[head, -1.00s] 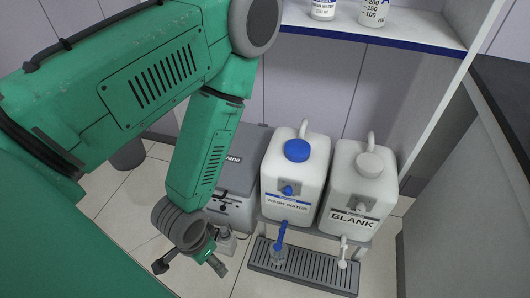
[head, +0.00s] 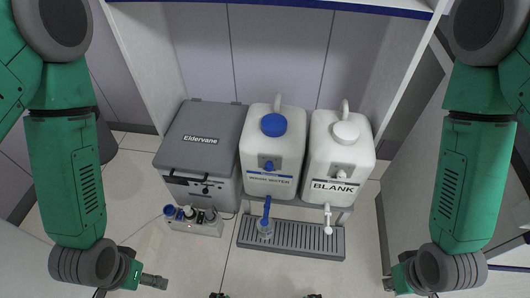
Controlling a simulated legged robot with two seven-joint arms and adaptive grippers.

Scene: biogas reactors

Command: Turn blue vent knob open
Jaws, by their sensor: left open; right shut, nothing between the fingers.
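The white WASH WATER jug (head: 259,185) stands upright on a stand in the middle of the head view. A small blue vent knob (head: 269,166) sits on its front, below the large blue cap (head: 274,124). A blue tap (head: 266,210) hangs under the jug. My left gripper (head: 138,284) is open and empty at the lower left, well away from the jug. My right gripper (head: 389,284) is at the lower right, shut on nothing, also clear of the jug.
The white BLANK jug (head: 337,160) stands close on the right. A grey Eldervane box (head: 198,150) stands on the left, with a small device holding bottles (head: 194,222) before it. A grey drip tray (head: 310,240) lies below the taps. A shelf edge (head: 290,5) overhangs behind.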

